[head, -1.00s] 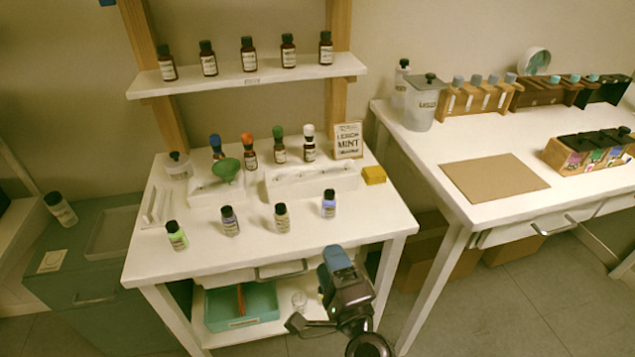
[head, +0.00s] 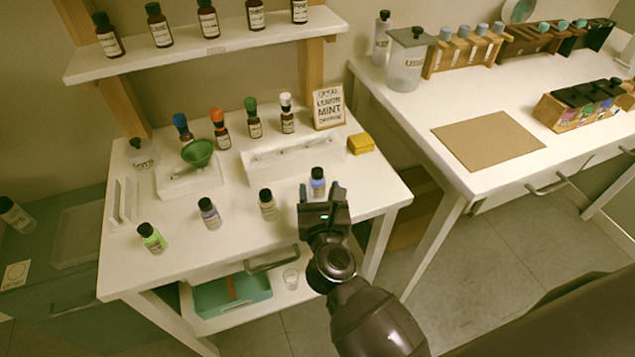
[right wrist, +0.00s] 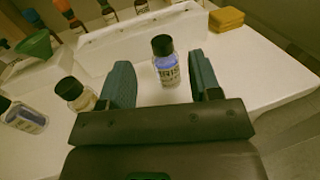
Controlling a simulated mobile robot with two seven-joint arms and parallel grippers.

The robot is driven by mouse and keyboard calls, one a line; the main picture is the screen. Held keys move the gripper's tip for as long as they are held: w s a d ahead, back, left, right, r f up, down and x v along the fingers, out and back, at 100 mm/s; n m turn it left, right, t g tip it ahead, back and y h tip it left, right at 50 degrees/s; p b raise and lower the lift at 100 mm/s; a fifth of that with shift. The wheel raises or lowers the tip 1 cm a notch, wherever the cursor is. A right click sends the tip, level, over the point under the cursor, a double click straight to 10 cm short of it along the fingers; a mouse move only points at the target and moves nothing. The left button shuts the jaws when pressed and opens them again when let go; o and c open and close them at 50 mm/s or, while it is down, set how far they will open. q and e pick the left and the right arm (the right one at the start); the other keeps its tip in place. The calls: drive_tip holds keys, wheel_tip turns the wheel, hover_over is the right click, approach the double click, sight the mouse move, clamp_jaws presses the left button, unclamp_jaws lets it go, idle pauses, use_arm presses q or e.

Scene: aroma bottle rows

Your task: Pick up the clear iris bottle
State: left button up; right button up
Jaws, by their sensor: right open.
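The clear iris bottle (head: 317,184) stands upright at the right end of the front row on the white table. It has a black cap and blue-violet contents. In the right wrist view the iris bottle (right wrist: 166,70) shows its "IRIS" label. My right gripper (head: 321,196) is open at the table's front edge, just in front of the bottle. In the right wrist view the bottle appears between the two blue-grey fingers, slightly beyond their tips; contact is not visible. My left gripper is not in view.
A beige bottle (head: 268,206) stands left of the iris bottle, then a purplish one (head: 209,214) and a green one (head: 152,238). Behind are a white rack (head: 290,160), a yellow block (head: 361,143) and a sign (head: 328,107). Bare tabletop (head: 365,180) lies to the right.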

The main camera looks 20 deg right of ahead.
sight(318, 176)
drive_tip(key=shift+x, duration=3.3)
drive_tip(key=shift+d+f, duration=0.1)
drive_tip(key=c, duration=1)
